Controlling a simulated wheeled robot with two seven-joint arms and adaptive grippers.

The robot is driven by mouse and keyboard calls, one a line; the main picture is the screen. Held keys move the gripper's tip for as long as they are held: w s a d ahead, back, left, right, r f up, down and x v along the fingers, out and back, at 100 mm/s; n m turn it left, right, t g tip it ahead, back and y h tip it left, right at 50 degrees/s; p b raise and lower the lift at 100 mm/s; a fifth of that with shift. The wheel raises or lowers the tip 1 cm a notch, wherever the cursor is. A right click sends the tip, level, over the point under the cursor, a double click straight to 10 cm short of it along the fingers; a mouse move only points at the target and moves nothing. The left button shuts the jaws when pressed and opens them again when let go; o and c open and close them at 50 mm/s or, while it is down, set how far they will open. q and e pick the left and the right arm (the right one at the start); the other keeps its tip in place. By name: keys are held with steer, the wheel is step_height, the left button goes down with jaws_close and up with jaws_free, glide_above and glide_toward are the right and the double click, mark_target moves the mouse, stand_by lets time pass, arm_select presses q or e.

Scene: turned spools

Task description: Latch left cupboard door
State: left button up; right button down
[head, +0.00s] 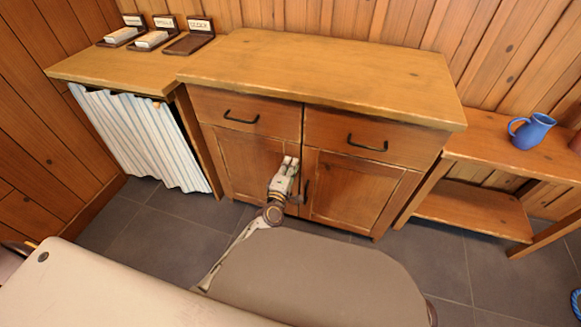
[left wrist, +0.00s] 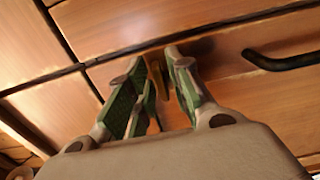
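The wooden cupboard has a left door (head: 240,165) and a right door (head: 357,190), both looking closed in their frames. My left gripper (head: 290,162) is at the upper right part of the left door, close to the seam between the doors. In the left wrist view its green-padded fingers (left wrist: 155,65) lie close on both sides of a small yellow-brown latch piece (left wrist: 155,85) and appear shut on it. Its exact turn is partly hidden by the fingers. My right gripper is in neither view.
Two drawers with black handles (head: 242,119) sit above the doors. The right door's dark handle (head: 305,190) is just right of my gripper and shows in the left wrist view as a black bar (left wrist: 285,58). A curtained shelf (head: 140,140) stands left; a bench with a blue jug (head: 531,131) stands right.

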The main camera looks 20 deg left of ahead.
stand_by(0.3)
arm_select(q)
steer(key=shift+s, duration=0.15)
steer(key=shift+s+a, duration=0.15)
steer(key=shift+s, duration=5.7)
steer(key=shift+f, duration=0.15)
